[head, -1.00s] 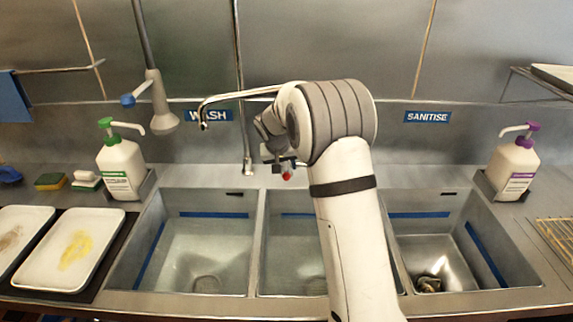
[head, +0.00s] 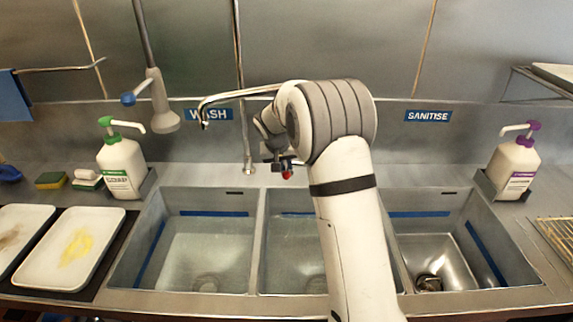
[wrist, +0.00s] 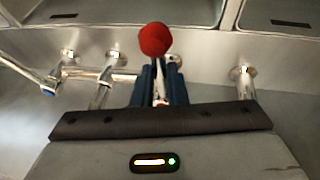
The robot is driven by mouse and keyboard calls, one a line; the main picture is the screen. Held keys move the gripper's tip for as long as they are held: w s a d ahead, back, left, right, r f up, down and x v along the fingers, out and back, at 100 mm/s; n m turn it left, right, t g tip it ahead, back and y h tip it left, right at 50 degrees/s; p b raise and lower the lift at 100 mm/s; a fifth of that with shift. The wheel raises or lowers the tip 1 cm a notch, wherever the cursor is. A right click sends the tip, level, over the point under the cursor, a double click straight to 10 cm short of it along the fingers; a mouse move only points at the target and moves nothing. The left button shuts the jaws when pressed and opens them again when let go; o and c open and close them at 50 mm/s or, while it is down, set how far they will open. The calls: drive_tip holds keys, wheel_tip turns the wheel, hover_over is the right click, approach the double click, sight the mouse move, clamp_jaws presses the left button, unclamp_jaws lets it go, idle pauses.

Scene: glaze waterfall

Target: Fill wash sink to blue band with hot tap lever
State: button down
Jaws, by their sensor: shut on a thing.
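The wash sink is the left basin (head: 128,270), below the blue WASH sign (head: 208,114). A blue band (head: 213,213) runs along its back wall and another along its left wall. Clear, greenish water seems to lie in it over the round drain; I cannot tell its exact level against the band. The tap spout (head: 238,93) ends above the back of this basin, and I see no clear stream. My gripper (wrist: 160,85) is shut on the hot tap lever, whose red ball (wrist: 154,40) sticks out beyond the dark fingers. The red ball also shows in the head view (head: 287,174).
My arm hides parts of the middle and right basins. A green-topped dispenser (head: 122,165) stands left and a purple-topped one (head: 513,165) right. White trays (head: 28,276) lie at left. A spray head (head: 160,105) hangs left of the spout.

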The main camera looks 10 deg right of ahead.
drive_tip(key=a+m+b, duration=0.1)
drive_tip(key=w+a+m+g+b, duration=0.1)
drive_tip(key=m, duration=0.1)
drive_tip(key=a+m+h+b, duration=0.1)
drive_tip(key=shift+w+a+m, duration=0.15)
drive_tip(key=shift+w+m, duration=0.15)
drive_tip(key=c, duration=1.5)
unclamp_jaws()
drive_tip(key=shift+o, duration=0.2)
drive_tip(key=s+a+r+b, duration=0.2)
drive_tip(key=s+a, duration=0.5)
drive_tip(key=a, duration=0.4)
drive_tip(key=shift+a+r+b, duration=0.2)
drive_tip(key=shift+r+b, duration=0.15)
drive_tip(key=shift+b, duration=0.15)
